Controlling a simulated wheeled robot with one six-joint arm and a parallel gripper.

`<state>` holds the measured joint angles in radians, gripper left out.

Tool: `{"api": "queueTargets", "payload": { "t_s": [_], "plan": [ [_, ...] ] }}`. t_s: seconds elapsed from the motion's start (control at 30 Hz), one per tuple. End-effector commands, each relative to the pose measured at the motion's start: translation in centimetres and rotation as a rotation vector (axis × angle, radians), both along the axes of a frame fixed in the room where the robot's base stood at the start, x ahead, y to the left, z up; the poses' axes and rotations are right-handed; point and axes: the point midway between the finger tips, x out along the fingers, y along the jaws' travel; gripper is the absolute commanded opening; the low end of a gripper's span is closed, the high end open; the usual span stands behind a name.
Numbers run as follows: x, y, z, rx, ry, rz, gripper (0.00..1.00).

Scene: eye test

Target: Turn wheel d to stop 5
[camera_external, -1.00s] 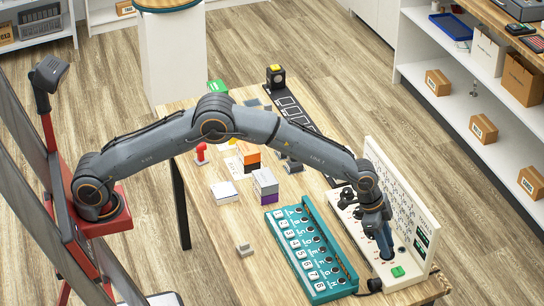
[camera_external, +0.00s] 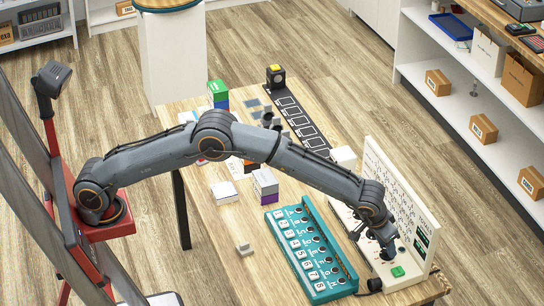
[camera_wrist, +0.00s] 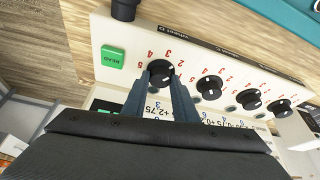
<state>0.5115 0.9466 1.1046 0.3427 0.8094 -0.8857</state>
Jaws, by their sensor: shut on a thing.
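The white control panel (camera_external: 421,284) stands at the right end of the table, with an upright back board. In the wrist view a row of black wheels with red stop numbers runs along it. My gripper (camera_wrist: 160,83) is shut on the end wheel (camera_wrist: 161,69), the one nearest the green READ button (camera_wrist: 113,57). Red 2, 3, 4 and 5 show around it. In the external view my gripper (camera_external: 389,252) is low over the panel and hides the wheel.
Beside the held wheel are more wheels (camera_wrist: 208,87). A black knob (camera_wrist: 125,9) stands near the panel's edge. A teal box with several numbered keys (camera_external: 311,255) lies left of the panel. Small boxes (camera_external: 265,184) and a black strip (camera_external: 298,122) lie farther back.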

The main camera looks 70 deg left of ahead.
Motion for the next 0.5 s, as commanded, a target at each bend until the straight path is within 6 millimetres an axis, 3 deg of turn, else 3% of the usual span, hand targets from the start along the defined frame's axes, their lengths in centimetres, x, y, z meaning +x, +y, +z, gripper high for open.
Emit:
{"api": "queueTargets", "payload": {
  "t_s": [0.5],
  "plan": [
    [0.33, -0.49, -0.34, -0.003, -0.001, 0.492, 0.04]
  ]
}}
